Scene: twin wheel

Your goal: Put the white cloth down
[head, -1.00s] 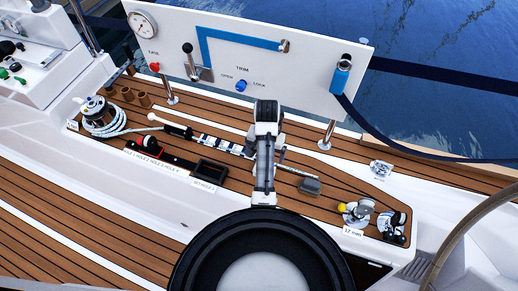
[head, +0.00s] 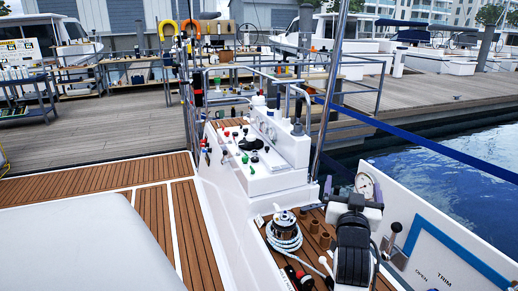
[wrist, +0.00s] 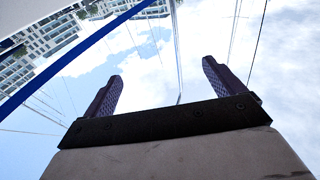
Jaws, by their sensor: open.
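I cannot make out the white cloth in either current view. My gripper (wrist: 161,85) is open in the wrist view, its two dark ridged fingers spread wide. Nothing is between them, and only sky, rigging lines and buildings show beyond. In the head view my gripper (head: 352,188) is at the lower right, in front of the console's end and beside the white panel (head: 429,243). My arm hides part of the teak deck there.
A winch (head: 284,226) with pale rope stands left of my arm. The white control console (head: 262,165) carries knobs and levers. Blue lines cross the right side. Teak deck (head: 100,180) lies open at left.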

